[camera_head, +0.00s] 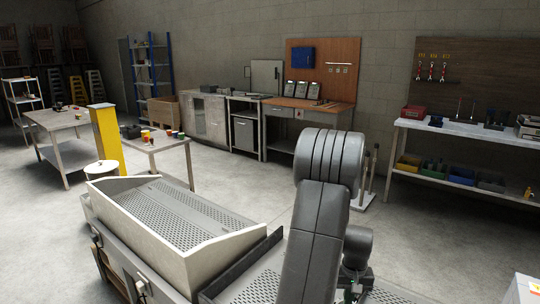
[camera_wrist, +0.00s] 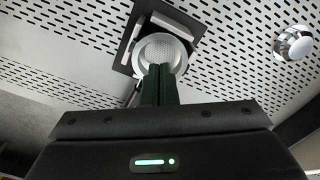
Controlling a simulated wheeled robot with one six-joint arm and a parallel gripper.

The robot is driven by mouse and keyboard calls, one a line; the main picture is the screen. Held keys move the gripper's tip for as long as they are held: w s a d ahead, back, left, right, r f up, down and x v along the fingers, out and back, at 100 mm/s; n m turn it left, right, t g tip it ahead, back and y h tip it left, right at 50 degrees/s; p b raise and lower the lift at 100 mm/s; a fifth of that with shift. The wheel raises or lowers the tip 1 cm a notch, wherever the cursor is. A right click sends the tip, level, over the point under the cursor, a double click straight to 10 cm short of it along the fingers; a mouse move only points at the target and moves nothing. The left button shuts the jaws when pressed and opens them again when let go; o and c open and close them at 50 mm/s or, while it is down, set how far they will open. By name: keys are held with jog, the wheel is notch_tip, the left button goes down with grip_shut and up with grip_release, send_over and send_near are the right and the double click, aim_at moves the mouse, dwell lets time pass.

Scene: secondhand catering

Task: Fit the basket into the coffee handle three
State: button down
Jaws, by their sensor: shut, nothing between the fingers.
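In the wrist view a round silver cup with a finely perforated floor, which looks like the basket (camera_wrist: 151,50), sits at a dark square holder (camera_wrist: 124,57) on a perforated metal surface. My gripper (camera_wrist: 165,68) is shut and empty; its dark green fingertips are together over the near part of the cup's rim in the picture. I cannot tell whether they touch it. The coffee handle is not clearly made out; the fingers hide part of the area around the cup. My arm hides the work spot in the head view.
A shiny round metal piece (camera_wrist: 293,43) stands on the perforated surface at the right. In the head view a pale-walled tray with a perforated floor (camera_head: 185,215) lies left of my arm. Workbenches (camera_head: 310,102) line the back wall; grey floor is open between.

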notch_tip(320, 180, up, 5)
jog(key=p, duration=0.3)
dwell(0.4)
notch_tip(320, 180, down, 7)
jog(key=b, duration=0.4)
jog(key=shift+b, duration=0.3)
jog(key=shift+r, duration=0.15)
